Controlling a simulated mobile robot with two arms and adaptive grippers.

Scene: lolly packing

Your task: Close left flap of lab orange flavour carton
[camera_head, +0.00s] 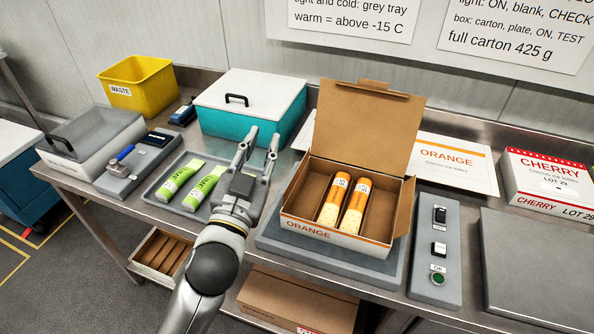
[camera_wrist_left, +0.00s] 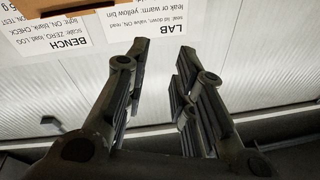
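The open orange flavour carton (camera_head: 345,245) stands on a grey plate, with its brown lid (camera_head: 366,125) raised at the back. Two orange-and-white lolly packs (camera_head: 332,203) (camera_head: 354,208) lie inside. The right flap (camera_head: 404,207) stands up. The left side of the carton shows a brown panel (camera_head: 298,190); I cannot tell exactly how its flap is angled. My left gripper (camera_head: 261,143) is open and empty, above and left of the carton, apart from it. Its two spread fingers (camera_wrist_left: 158,85) show in the left wrist view with nothing between them. My right gripper is not in view.
A tray (camera_head: 158,197) with two green packs lies left of my arm. A teal cool box (camera_head: 240,118) stands behind. A switch panel (camera_head: 435,275) is just right of the carton, and a cherry carton (camera_head: 548,188) stands farther right. A flat grey plate (camera_head: 540,270) is bare.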

